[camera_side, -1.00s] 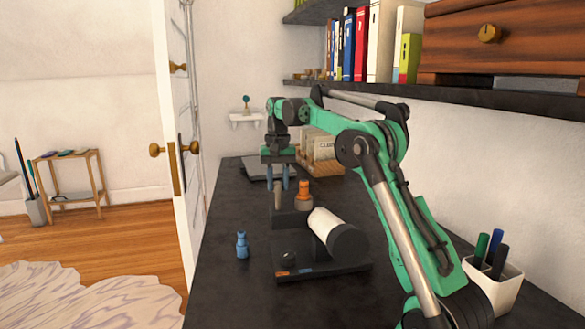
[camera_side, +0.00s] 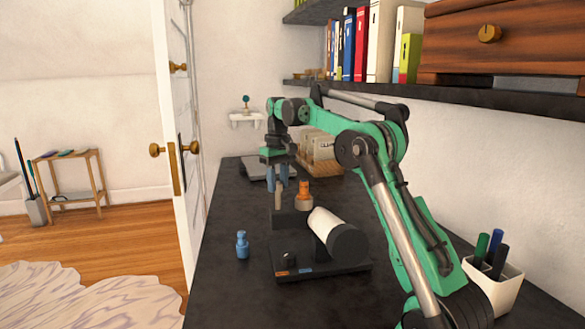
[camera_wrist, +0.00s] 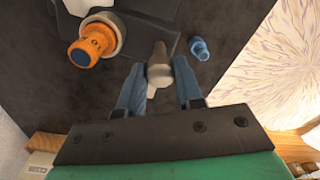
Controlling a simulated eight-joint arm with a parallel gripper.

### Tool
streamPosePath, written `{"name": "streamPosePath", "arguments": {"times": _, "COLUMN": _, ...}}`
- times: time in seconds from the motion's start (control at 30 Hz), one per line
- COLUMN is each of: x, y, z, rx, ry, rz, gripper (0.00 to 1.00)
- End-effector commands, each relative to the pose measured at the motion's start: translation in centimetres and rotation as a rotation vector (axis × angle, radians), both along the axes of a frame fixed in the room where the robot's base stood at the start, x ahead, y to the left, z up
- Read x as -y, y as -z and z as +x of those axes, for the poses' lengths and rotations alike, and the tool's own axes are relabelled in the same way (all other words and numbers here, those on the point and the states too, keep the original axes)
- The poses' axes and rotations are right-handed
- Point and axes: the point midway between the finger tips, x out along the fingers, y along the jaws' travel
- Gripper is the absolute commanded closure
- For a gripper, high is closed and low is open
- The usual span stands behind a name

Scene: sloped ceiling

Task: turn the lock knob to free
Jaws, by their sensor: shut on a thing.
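A black device (camera_side: 340,267) stands on the dark desk, with a cream cylinder (camera_side: 322,221) lying across it. A grey-tan upright knob (camera_side: 278,197), which I take for the lock knob, rises at its far end. It also shows in the wrist view (camera_wrist: 159,68). My gripper (camera_side: 278,184) points down over this knob, one blue finger on each side, shut on it. The gripper also shows in the wrist view (camera_wrist: 158,82). The exact contact and any free or locked marking on the knob cannot be made out.
An orange knob (camera_side: 304,188) with a grey collar stands close to the right of my fingers. A small blue bottle-shaped piece (camera_side: 242,244) stands left of the device. A basket with boxes (camera_side: 320,152) is behind, and a pen cup (camera_side: 495,280) at front right.

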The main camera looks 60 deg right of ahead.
Motion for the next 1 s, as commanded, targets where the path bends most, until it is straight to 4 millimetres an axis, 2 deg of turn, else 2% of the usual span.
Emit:
{"name": "streamPosePath", "arguments": {"times": 0.33, "x": -0.03, "y": -0.04, "z": 0.00, "rx": 0.000, "ry": -0.002, "rz": 0.001, "gripper": 1.00}}
{"name": "streamPosePath", "arguments": {"times": 0.37, "x": -0.03, "y": -0.04, "z": 0.00, "rx": 0.000, "ry": -0.002, "rz": 0.001, "gripper": 0.61}}
{"name": "streamPosePath", "arguments": {"times": 0.43, "x": -0.03, "y": -0.03, "z": 0.00, "rx": 0.000, "ry": -0.002, "rz": 0.001, "gripper": 0.41}}
{"name": "streamPosePath", "arguments": {"times": 0.47, "x": -0.03, "y": -0.03, "z": 0.00, "rx": 0.000, "ry": -0.002, "rz": 0.001, "gripper": 0.37}}
{"name": "streamPosePath", "arguments": {"times": 0.8, "x": -0.02, "y": -0.01, "z": 0.01, "rx": 0.000, "ry": 0.014, "rz": 0.000, "gripper": 0.37}}
{"name": "streamPosePath", "arguments": {"times": 1.0, "x": -0.02, "y": -0.01, "z": 0.00, "rx": 0.000, "ry": 0.183, "rz": 0.000, "gripper": 0.37}}
